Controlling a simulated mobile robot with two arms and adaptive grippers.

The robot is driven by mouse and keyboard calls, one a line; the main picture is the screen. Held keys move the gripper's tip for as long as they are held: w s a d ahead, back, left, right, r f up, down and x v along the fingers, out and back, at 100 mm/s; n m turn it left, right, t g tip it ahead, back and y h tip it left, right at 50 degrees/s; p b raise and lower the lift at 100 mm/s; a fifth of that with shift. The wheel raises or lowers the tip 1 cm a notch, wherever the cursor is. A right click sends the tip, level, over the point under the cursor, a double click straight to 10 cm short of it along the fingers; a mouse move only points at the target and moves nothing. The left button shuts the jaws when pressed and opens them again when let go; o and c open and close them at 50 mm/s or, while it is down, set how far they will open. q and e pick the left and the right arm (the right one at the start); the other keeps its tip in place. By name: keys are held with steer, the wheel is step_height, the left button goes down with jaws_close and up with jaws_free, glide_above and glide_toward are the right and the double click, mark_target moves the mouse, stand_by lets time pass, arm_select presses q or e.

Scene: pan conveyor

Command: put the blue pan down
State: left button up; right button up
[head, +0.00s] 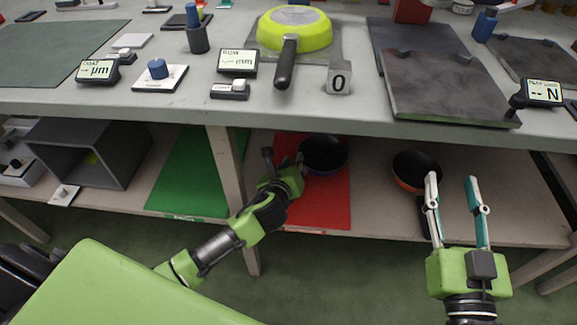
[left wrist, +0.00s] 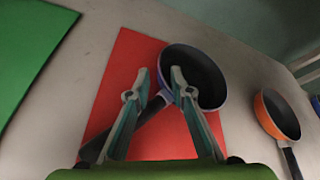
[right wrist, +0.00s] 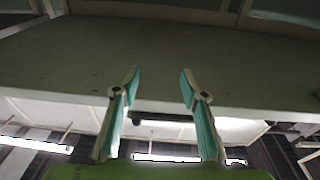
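The blue pan (head: 325,155) has a dark inside and a blue outer wall. It rests upright on the red mat (head: 325,205) on the lower shelf; the left wrist view also shows the pan (left wrist: 200,75) on the mat (left wrist: 120,75). Its dark handle runs toward the lower left, beneath my left fingers. My left gripper (head: 284,158) is at the pan's handle side, its fingers apart with a gap between the tips (left wrist: 161,82). Finger contact with the handle cannot be told. My right gripper (head: 452,180) is open and empty in front of the shelf.
An orange pan (head: 415,170) stands on the shelf to the right. A green mat (head: 190,180) and a grey open box (head: 85,155) are to the left. The tabletop (head: 180,95) overhangs the shelf and holds a yellow-green pan (head: 292,30). A table leg (head: 228,165) stands by my left arm.

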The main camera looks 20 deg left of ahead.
arm_select(q)
steer(key=p+v, duration=0.1)
steer(key=v, duration=0.4)
steer(key=shift+s+d+r+p, duration=0.1)
steer(key=shift+s+p, duration=0.25)
arm_select(e)
step_height(320, 180, down, 10)
steer(key=s+d+g+h, duration=0.1)
steer(key=s+g, duration=0.1)
steer(key=g, duration=0.3)
steer(key=shift+d+h, duration=0.4)
steer(key=shift+f, duration=0.1)
